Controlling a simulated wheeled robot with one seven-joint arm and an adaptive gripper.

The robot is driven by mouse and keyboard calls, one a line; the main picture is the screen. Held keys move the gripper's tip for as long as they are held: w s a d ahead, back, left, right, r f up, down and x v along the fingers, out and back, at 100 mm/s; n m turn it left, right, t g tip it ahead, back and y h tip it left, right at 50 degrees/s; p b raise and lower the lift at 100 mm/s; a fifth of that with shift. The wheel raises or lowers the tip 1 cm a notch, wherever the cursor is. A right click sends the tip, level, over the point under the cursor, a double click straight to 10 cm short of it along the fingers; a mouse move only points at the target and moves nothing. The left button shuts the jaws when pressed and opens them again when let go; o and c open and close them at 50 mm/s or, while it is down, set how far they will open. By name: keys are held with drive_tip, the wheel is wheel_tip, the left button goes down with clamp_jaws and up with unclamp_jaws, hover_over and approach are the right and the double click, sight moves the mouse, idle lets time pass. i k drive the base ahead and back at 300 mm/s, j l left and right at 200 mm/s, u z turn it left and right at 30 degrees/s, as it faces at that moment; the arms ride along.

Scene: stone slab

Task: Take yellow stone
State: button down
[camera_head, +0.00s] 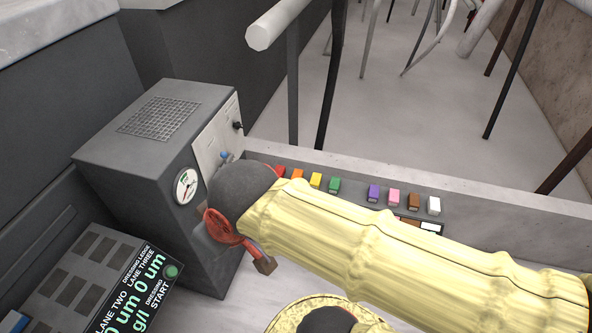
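The yellow stone (316,180) is a small block in a row of coloured blocks on the pale stone ledge (470,196). It sits between the orange block (298,174) and the green block (335,185), with its face uncovered. My gold-coloured arm crosses the lower right, in front of the ledge. It ends in a dark rounded joint left of the row, with reddish parts and a small brown tip below. I cannot clearly make out my gripper's fingers there, nor whether they are open or hold anything.
A grey machine (155,120) with a gauge stands close left of the joint. A display panel (120,290) is at lower left. Red (281,170), purple (374,192), pink (394,196), brown (413,201) and white (433,206) blocks share the row. Railing posts (293,90) rise behind.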

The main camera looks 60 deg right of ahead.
sight(316, 179)
drive_tip(key=z, duration=1.85)
drive_tip(key=i+j+z, duration=0.15)
drive_tip(key=i, duration=0.35)
drive_tip(key=i+j+z, duration=0.2)
drive_tip(key=i+j, duration=0.15)
drive_tip(key=i, duration=0.15)
drive_tip(key=i+j+z, duration=0.15)
drive_tip(key=i+j, duration=0.25)
drive_tip(key=i, duration=0.05)
